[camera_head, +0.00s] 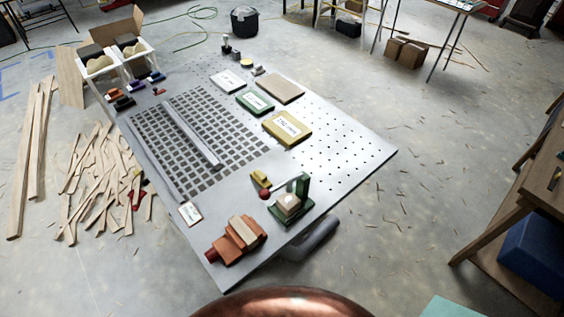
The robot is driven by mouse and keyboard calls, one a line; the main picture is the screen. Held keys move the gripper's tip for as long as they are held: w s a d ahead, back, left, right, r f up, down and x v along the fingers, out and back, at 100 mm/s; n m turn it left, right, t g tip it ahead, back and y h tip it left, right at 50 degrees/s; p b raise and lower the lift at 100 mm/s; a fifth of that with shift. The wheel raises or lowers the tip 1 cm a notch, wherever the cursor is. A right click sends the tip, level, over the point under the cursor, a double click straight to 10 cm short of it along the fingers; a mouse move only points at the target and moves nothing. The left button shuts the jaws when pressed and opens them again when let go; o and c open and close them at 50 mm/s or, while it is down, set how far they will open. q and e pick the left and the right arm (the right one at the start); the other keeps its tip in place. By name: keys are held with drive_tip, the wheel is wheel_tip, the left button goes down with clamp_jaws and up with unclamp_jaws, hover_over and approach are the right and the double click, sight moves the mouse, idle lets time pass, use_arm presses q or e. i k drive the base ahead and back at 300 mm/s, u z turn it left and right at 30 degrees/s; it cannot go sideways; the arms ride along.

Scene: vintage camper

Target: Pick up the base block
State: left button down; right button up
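A grey perforated worktable (340,150) fills the middle of the view. Several blocks lie on it, and I cannot tell which is the base block. A yellow labelled block (287,129), a green labelled block (255,102) and a plain tan block (281,90) lie flat on the far right part. An orange block with a pale wooden piece on it (223,253) lies at the near corner. A green fixture holding a pale block (290,203) stands to its right. Neither of my grippers is in view.
A long grey bar (192,135) lies across the table's dark grid. White trays (98,64) stand at the far left end. Wood scraps (95,190) cover the floor left. A wooden bench (520,195) stands at right; the floor between is mostly open.

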sight(288, 203)
drive_tip(key=u, duration=2.95)
drive_tip(key=i, duration=0.45)
drive_tip(key=z, duration=3.05)
